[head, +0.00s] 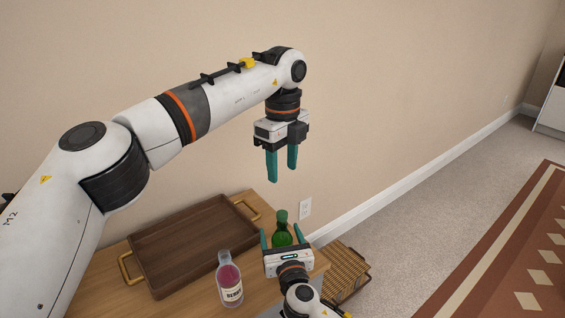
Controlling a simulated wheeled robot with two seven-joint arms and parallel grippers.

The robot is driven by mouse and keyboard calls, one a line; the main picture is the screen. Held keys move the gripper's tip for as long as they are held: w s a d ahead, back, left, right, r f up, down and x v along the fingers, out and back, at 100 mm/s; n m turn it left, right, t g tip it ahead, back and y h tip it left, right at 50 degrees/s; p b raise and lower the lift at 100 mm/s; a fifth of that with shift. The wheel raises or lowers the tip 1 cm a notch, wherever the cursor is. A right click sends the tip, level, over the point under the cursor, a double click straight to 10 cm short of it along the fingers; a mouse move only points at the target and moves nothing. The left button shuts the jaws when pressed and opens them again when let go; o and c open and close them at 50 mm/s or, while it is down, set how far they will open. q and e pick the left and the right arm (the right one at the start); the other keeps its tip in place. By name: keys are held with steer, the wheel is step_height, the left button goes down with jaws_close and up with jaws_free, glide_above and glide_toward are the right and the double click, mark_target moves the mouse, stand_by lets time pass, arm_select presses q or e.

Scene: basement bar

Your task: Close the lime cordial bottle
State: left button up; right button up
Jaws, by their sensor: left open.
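The green bottle (282,236), likely the lime cordial, stands upright near the right end of the wooden table. Its neck and top are green, and I cannot tell whether the top is a cap. My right gripper (281,232) comes in from the bottom, with one finger on each side of the bottle. I cannot tell whether the fingers touch it. The gripper hides the bottle's lower part. My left gripper (282,174) is open and empty, pointing down above the green bottle, with a clear gap between them.
A pink bottle with a berry label (230,279) stands on the table (196,303) to the left of my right gripper. A brown tray with brass handles (195,245) lies behind it. A wicker basket (345,268) is to the right of the table, and the wall is behind.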

steer(key=shift+s, duration=0.1)
steer(key=p+v, duration=0.2)
steer(key=v, duration=0.9)
steer(key=shift+s, duration=0.35)
steer(key=shift+d, duration=0.15)
